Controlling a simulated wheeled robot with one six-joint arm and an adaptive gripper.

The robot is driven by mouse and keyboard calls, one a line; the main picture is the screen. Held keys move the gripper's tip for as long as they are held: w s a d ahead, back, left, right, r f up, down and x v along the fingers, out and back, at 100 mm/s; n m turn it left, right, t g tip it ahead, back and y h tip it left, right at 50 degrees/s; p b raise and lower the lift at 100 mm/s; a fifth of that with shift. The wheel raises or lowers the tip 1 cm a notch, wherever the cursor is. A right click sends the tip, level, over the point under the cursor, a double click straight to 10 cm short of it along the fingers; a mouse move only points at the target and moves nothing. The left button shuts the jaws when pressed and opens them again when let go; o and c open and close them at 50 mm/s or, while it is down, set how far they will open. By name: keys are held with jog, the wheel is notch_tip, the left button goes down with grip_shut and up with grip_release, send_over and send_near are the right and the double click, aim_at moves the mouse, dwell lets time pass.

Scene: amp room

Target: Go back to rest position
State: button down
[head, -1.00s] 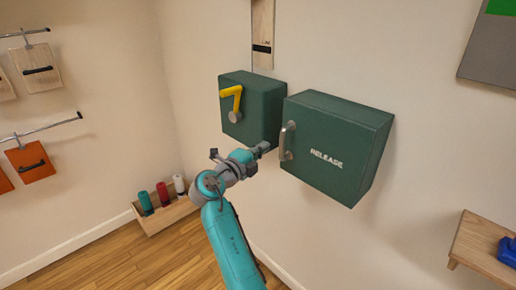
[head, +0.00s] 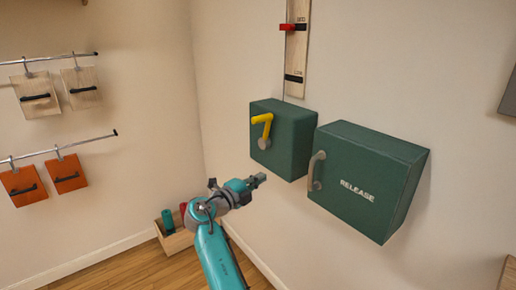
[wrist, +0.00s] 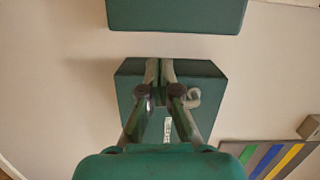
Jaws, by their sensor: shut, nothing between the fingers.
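My gripper (head: 260,180) is shut and empty, at the end of my teal arm in the lower middle of the head view. It appears just below the smaller green box and left of the RELEASE box, apart from both. In the wrist view my gripper (wrist: 160,92) has its fingers together in front of a green box (wrist: 205,72). The smaller green box (head: 292,140) has a yellow lever (head: 265,125) on its front. The larger green box (head: 385,185) is marked RELEASE and has a grey handle (head: 315,170).
A wooden slide board with a red knob (head: 292,27) is on the wall above. Wooden boards (head: 35,93) and orange boards (head: 22,185) hang from rails at left. A wooden bin (head: 175,240) stands on the floor behind my arm. A shelf edge (head: 508,278) is at lower right.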

jog(key=s+d+f+n+y, duration=0.2)
jog(key=s+f+n, duration=0.1)
jog(key=f, duration=0.5)
jog(key=s+d+f+n+y, duration=0.1)
jog(key=s+d+f+n, duration=0.15)
jog(key=f, duration=0.45)
jog(key=s+d+f+n+y, duration=0.2)
jog(key=s+f+n, duration=0.15)
jog(key=f, duration=0.45)
jog(key=s+d+f+n+y, duration=0.2)
jog(key=s+d+f+n, duration=0.15)
jog(key=s+f, duration=0.45)
jog(key=s+d+f+n+y, duration=0.2)
jog(key=s+f+n, duration=0.3)
jog(key=s, duration=0.6)
jog(key=s+d+n+y, duration=0.25)
jog(key=s+n, duration=0.25)
jog(key=s, duration=1.6)
jog(key=s+d+r+n+t, duration=0.1)
jog(key=s+r+n, duration=0.2)
jog(key=s+r, duration=1.4)
jog(key=shift+s+d+t+y, duration=0.25)
jog(key=shift+s+t+y, duration=0.15)
jog(key=shift+s, duration=0.1)
